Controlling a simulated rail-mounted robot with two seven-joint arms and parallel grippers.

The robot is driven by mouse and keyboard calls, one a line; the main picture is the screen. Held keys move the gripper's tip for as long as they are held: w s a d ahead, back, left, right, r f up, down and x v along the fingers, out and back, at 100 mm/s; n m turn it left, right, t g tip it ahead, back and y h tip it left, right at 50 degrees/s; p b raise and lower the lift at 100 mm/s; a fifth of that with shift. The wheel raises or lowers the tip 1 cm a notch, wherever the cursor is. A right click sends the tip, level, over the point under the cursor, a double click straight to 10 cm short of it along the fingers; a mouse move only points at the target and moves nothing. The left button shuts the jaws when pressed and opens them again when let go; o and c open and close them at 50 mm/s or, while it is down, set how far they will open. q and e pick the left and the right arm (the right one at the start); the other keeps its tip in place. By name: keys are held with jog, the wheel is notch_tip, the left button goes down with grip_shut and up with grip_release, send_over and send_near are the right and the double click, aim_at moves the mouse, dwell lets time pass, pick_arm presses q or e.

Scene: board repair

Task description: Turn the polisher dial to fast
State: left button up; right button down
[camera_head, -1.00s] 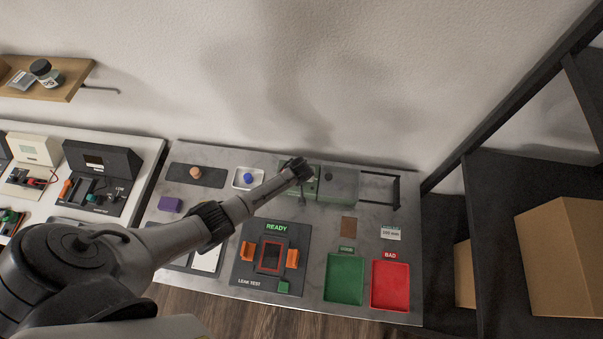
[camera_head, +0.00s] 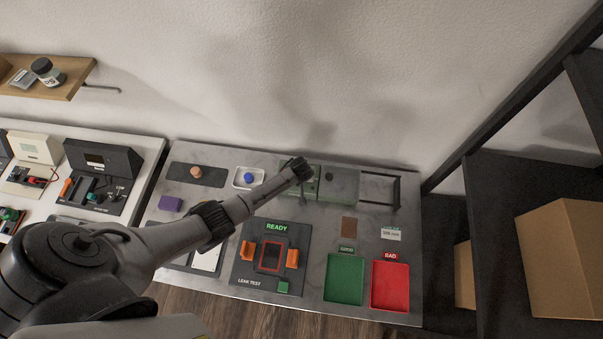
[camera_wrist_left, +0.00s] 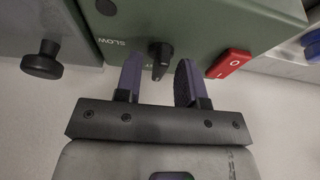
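The green polisher (camera_head: 340,185) stands at the back of the grey table. In the left wrist view its green housing (camera_wrist_left: 200,22) fills the top, with a black dial (camera_wrist_left: 160,58) on it. The word SLOW is printed left of the dial; another label beside the dial is mostly hidden. My left gripper (camera_wrist_left: 160,84) is open, one finger on each side of the dial, with visible gaps to it. In the head view the gripper (camera_head: 302,166) is at the polisher's left part and hides the dial. My right gripper is out of view.
A red rocker switch (camera_wrist_left: 229,63) sits close right of the fingers, and a black knob (camera_wrist_left: 43,60) is at the left. The leak tester (camera_head: 247,262), a green tray (camera_head: 345,280) and a red tray (camera_head: 391,287) are nearer the front.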

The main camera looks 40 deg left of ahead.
pick_arm(q)
jog(key=shift+s+d+r, duration=0.15)
jog(key=shift+s+r, duration=0.05)
jog(key=shift+r, duration=0.4)
jog(key=p+v, duration=0.1)
jog(key=v, duration=1.1)
jog(key=shift+s, duration=0.15)
jog(key=shift+r, duration=0.1)
